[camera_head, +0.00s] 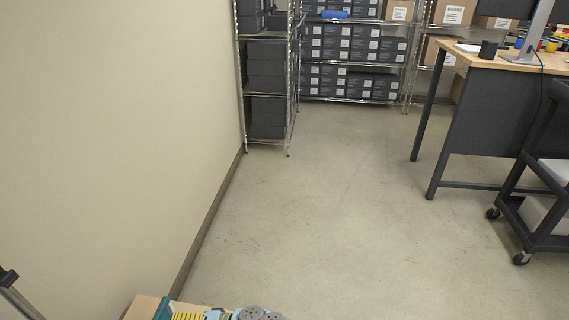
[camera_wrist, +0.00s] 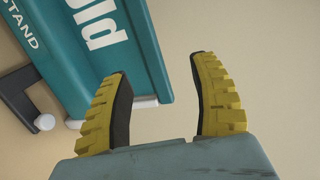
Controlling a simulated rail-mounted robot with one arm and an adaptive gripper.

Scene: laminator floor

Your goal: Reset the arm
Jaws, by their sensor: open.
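My gripper (camera_wrist: 162,100) shows in the wrist view with two yellow ribbed fingers spread apart. It is open, and nothing is between the fingers. Behind it is a plain beige surface, and a teal panel (camera_wrist: 150,55) with white lettering passes behind the left finger.
A beige wall (camera_head: 100,120) runs along the left. Wire shelving with dark boxes (camera_head: 340,45) stands at the back. A wood-topped table (camera_head: 510,62) and a black wheeled cart (camera_head: 540,195) are at the right. The grey floor (camera_head: 320,210) between is clear.

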